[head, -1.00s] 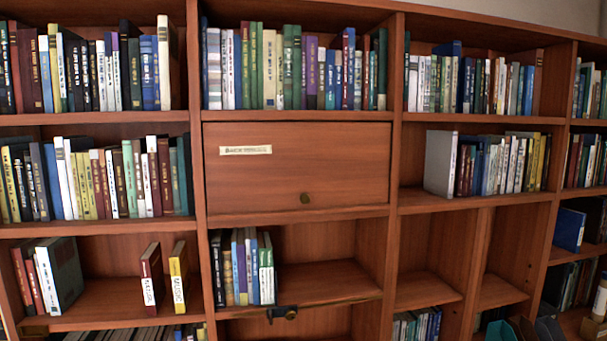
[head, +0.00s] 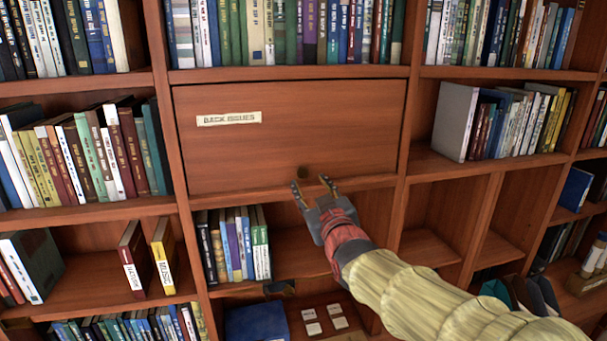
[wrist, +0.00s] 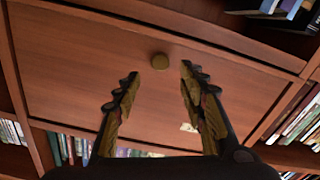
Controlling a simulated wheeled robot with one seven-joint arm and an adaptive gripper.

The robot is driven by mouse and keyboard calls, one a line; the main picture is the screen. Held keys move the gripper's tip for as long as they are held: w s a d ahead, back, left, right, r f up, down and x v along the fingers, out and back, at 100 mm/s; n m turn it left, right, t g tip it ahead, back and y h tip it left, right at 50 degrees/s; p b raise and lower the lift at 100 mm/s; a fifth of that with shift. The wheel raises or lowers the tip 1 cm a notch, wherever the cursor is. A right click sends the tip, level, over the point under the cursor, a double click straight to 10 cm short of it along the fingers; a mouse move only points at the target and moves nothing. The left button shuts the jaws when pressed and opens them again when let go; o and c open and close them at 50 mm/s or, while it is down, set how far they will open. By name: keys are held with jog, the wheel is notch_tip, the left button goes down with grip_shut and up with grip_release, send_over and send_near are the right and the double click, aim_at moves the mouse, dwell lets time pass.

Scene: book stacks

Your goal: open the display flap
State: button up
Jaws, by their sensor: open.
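The display flap (head: 290,135) is a closed wooden panel in the middle of the bookcase, with a "BACK ISSUES" label (head: 229,118) at its upper left. My gripper (head: 310,186) is open and empty, just below and in front of the knob in the head view. In the wrist view the two fingers of my gripper (wrist: 158,72) are spread apart, and neither appears to touch the knob.
Books (head: 238,245) stand in the open compartment below the flap, left of my arm. A lower compartment holds a blue item (head: 257,322) and several small pale cards (head: 324,318). Empty cubbies (head: 430,250) lie to the right. Shelf edges surround the flap.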

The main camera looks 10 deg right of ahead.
aim_at(303, 175)
jog(key=w+p, duration=0.1)
jog(key=w, duration=0.6)
jog(key=shift+w+f, duration=0.15)
jog(key=shift+w, duration=0.05)
jog(key=c, duration=0.3)
grip_shut()
dwell(0.5)
